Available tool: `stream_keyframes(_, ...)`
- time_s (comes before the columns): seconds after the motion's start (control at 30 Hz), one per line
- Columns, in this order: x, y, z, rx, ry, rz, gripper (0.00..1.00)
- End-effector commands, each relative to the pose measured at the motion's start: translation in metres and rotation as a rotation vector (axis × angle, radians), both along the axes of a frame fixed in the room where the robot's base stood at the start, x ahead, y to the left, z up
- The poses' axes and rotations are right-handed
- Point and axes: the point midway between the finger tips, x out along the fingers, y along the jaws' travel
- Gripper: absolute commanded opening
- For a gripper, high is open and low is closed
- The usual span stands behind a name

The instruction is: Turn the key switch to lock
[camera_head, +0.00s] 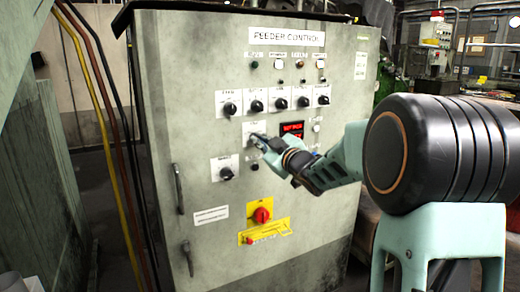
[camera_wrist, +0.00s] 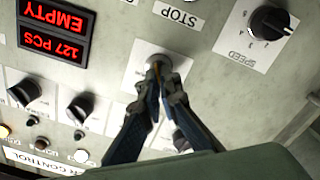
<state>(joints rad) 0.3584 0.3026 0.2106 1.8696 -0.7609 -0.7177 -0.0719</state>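The key switch (camera_wrist: 181,64) is a small round silver lock on a white plate (camera_wrist: 146,53) in the wrist view, which sees the panel upside down. My gripper (camera_wrist: 158,70) has its two fingertips brought together at the front of the lock. They hide the key and most of the lock face, so the key's angle cannot be seen. In the head view my gripper (camera_head: 258,139) reaches from the right to the same white plate (camera_head: 247,129), midway up the grey feeder control cabinet (camera_head: 190,130).
A row of black knobs (camera_head: 256,106) lies above the gripper. The speed knob (camera_wrist: 268,22) and the STOP label (camera_wrist: 178,14) are nearby. A red display (camera_wrist: 57,31) reads EMPTY and 127 PCS. Lower down are a red rotary switch (camera_head: 261,215) and door handles (camera_head: 178,188).

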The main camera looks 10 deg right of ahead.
Motion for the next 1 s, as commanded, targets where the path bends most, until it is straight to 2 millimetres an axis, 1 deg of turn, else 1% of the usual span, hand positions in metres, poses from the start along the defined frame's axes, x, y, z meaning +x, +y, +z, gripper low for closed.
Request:
stream_keyframes(0.03, -0.0001, 0.0003, -0.0031, -0.028, -0.010, -0.001, 0.00)
stream_keyframes(0.33, -0.0002, 0.0010, -0.0021, -0.142, -0.046, 0.001, 0.00)
stream_keyframes(0.9, -0.0002, 0.0001, -0.0011, -0.170, -0.054, -0.001, 0.00)
stream_keyframes(1.0, -0.0002, 0.0001, -0.0011, -0.169, -0.053, -0.001, 0.13)
